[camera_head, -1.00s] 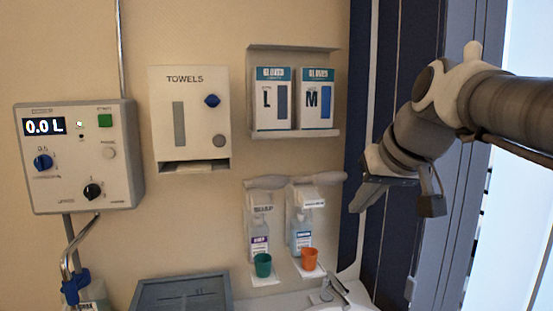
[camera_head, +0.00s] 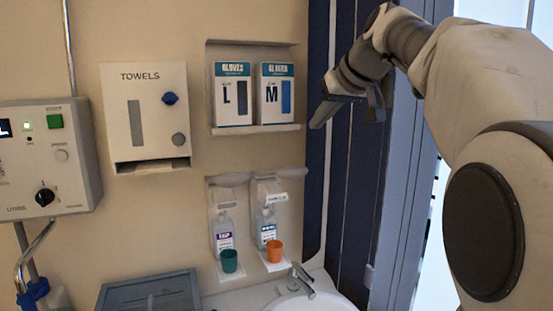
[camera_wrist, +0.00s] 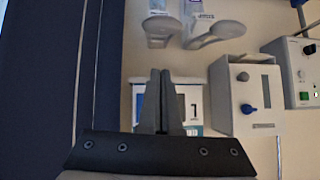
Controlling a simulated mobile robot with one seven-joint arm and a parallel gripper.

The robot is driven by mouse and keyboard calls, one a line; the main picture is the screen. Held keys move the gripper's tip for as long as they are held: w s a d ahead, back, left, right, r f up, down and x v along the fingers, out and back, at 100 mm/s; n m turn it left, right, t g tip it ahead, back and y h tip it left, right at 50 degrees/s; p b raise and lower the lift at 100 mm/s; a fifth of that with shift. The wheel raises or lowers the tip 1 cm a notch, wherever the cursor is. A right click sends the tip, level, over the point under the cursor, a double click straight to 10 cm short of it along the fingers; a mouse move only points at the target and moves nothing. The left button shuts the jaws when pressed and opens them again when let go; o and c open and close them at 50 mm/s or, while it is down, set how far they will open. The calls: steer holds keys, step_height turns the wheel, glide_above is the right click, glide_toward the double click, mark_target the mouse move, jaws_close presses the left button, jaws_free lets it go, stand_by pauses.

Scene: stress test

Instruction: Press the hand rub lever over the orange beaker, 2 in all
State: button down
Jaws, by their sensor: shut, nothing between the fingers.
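Two wall dispensers hang side by side in the head view. The right one has a bottle with a blue label (camera_head: 267,233), a pale lever (camera_head: 283,172) on top and the orange beaker (camera_head: 274,252) beneath. The left one has a purple-labelled bottle (camera_head: 224,238) over a green beaker (camera_head: 229,261). My gripper (camera_head: 320,117) is up and right of both levers, beside the glove boxes, touching no lever. In the wrist view my gripper (camera_wrist: 162,75) is shut and empty. The levers (camera_wrist: 160,29) (camera_wrist: 214,34) show above the fingertips there; the beakers are out of that view.
Glove boxes (camera_head: 232,95) sit on a wall shelf, with a towel dispenser (camera_head: 148,115) left of it. A control box (camera_head: 55,160) is at far left. A sink tap (camera_head: 302,278) stands right of the beakers. Dark blue panels (camera_head: 345,190) rise behind my arm.

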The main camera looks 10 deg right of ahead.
steer(key=s+f+p+x, duration=0.1)
steer(key=f+x, duration=0.1)
steer(key=x, duration=1.1)
steer(key=shift+s, duration=0.45)
steer(key=shift+d+f, duration=0.1)
step_height(320, 180, down, 8)
steer(key=s+t+b, duration=0.1)
steer(key=s+b, duration=0.1)
steer(key=b, duration=1.1)
steer(key=shift+d+t+b, duration=0.2)
steer(key=shift+t+b, duration=0.1)
steer(key=shift+b, duration=0.1)
steer(key=shift+s, duration=0.15)
